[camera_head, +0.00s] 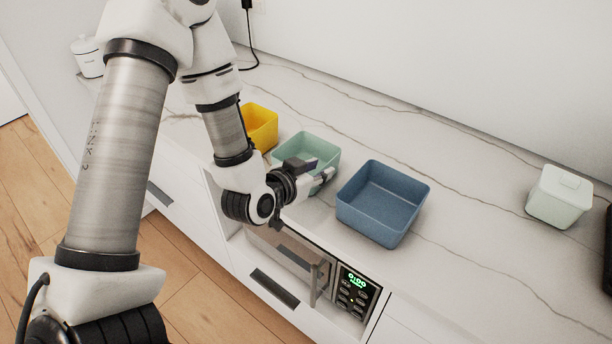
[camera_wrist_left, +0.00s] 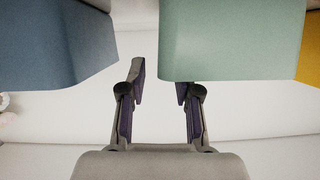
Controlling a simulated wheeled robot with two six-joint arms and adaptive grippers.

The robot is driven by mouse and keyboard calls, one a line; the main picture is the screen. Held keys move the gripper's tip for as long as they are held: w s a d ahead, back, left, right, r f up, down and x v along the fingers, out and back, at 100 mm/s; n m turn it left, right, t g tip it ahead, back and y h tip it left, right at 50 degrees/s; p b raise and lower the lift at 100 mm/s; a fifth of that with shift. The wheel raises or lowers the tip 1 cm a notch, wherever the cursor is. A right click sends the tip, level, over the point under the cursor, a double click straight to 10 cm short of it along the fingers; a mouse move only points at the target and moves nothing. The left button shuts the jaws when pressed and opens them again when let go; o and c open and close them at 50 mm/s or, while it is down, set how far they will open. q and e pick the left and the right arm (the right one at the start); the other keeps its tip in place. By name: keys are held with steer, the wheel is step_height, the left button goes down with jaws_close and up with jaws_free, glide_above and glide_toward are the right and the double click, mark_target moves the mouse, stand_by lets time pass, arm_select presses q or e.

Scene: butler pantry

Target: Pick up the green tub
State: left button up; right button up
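The green tub (camera_head: 312,146) is an open, pale green square container on the marble counter, between a yellow tub (camera_head: 261,124) and a blue tub (camera_head: 384,196). My left gripper (camera_head: 314,171) is at the green tub's front side, partly covering it. In the left wrist view the gripper (camera_wrist_left: 160,82) is open with nothing between its fingers. There the green tub (camera_wrist_left: 232,40) is ahead of the right finger, and the left finger points at the gap beside the blue tub (camera_wrist_left: 50,45). I cannot tell whether a finger touches the green tub. My right gripper is out of view.
A pale lidded box (camera_head: 559,197) stands at the right of the counter, and a white lidded pot (camera_head: 88,56) at the far left. A built-in appliance with a green display (camera_head: 356,281) sits below the counter edge. The counter behind the tubs is clear.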

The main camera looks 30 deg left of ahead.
mark_target(329, 165)
arm_select(q)
steer(key=shift+w+f+b, duration=0.55)
steer(key=shift+f+b, duration=0.1)
steer(key=shift+b, duration=0.25)
steer(key=shift+w+d+r+p, duration=0.15)
steer(key=shift+w+r+p, duration=0.2)
steer(key=shift+w+p, duration=0.5)
steer(key=shift+x, duration=0.75)
steer(key=shift+w+f, duration=0.2)
steer(key=shift+f, duration=0.1)
jaws_close()
arm_select(e)
steer(key=shift+f, duration=0.55)
